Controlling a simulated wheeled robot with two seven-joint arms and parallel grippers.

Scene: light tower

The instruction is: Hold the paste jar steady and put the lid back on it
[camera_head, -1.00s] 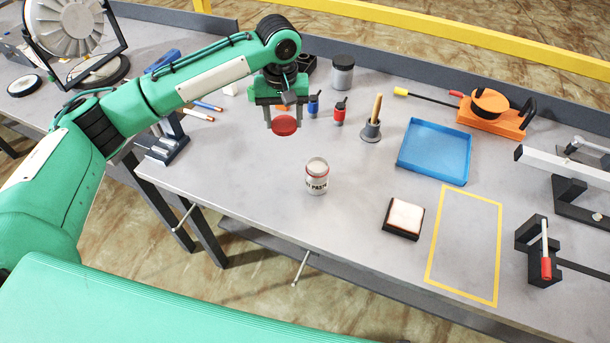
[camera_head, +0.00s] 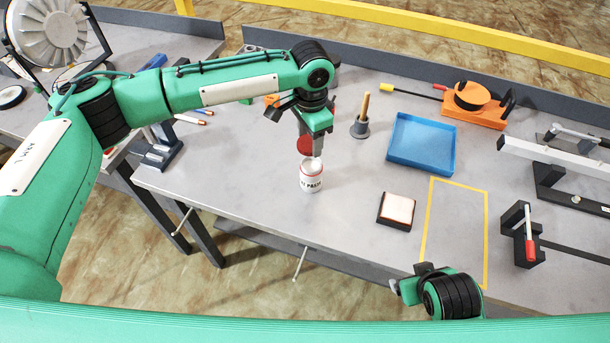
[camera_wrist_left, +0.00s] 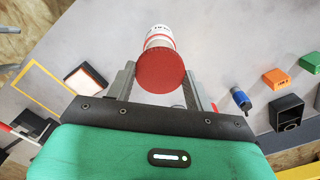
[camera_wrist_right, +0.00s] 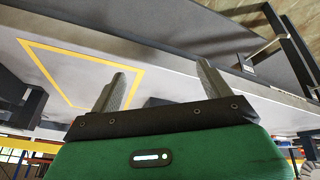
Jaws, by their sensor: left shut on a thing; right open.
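The white paste jar (camera_head: 312,178) stands upright and open on the grey bench, with its label facing me. My left gripper (camera_head: 312,145) is shut on the red lid (camera_head: 304,144) and holds it just behind and above the jar, apart from it as far as I can tell. In the left wrist view the lid (camera_wrist_left: 160,70) sits between the fingers and covers much of the jar (camera_wrist_left: 160,38). My right gripper (camera_wrist_right: 160,88) is open and empty in its wrist view, at the bench's front edge. In the head view only part of the right arm shows, at the bottom.
A sponge pad in a black tray (camera_head: 397,211) lies right of the jar, beside a yellow taped outline (camera_head: 428,220). A blue tray (camera_head: 422,144) and a brush in a grey holder (camera_head: 360,127) stand behind. The bench around the jar is clear.

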